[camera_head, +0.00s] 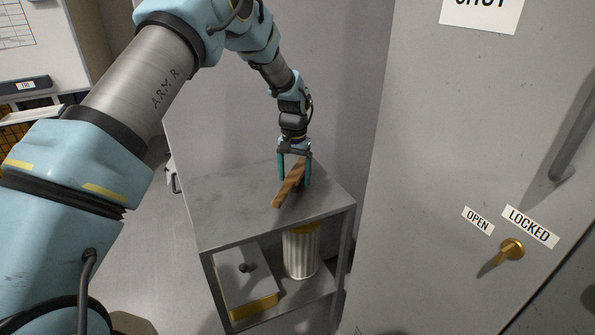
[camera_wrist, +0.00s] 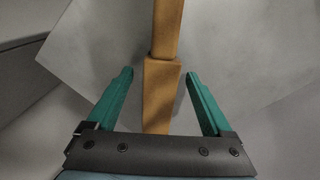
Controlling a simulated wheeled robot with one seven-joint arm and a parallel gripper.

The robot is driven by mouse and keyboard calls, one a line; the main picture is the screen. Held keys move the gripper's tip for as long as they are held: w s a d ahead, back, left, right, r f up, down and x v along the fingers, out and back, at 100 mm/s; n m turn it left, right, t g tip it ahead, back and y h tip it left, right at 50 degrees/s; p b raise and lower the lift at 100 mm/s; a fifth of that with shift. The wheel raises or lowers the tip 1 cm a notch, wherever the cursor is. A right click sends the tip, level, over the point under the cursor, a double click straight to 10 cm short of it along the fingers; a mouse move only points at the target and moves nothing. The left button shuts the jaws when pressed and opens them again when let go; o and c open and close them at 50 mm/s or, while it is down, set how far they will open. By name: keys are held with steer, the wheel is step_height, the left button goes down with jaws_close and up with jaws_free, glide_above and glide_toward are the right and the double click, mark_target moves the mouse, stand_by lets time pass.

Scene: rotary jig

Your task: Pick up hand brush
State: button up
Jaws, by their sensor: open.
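The hand brush (camera_head: 289,186) is a long wooden-brown piece on the grey metal stand's top (camera_head: 239,206). In the wrist view the brush (camera_wrist: 162,88) runs from the top edge down between the fingers, with a narrower part at the top and a wider part below. My gripper (camera_head: 294,182) points down over the brush in the head view. In the wrist view my gripper (camera_wrist: 158,75) has its two green fingers spread, one on each side of the brush, with a gap on both sides. The brush's lower end is hidden behind the gripper body.
The stand's lower shelf holds a ribbed metal canister (camera_head: 301,254) and a grey box-like thing (camera_head: 247,277) with a dark knob. A grey door (camera_head: 430,150) with a brass latch (camera_head: 512,248) stands at right. A wall is close behind the stand.

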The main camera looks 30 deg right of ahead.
steer(key=shift+f, duration=0.3)
steer(key=shift+c, duration=0.2)
jaws_close()
stand_by(0.3)
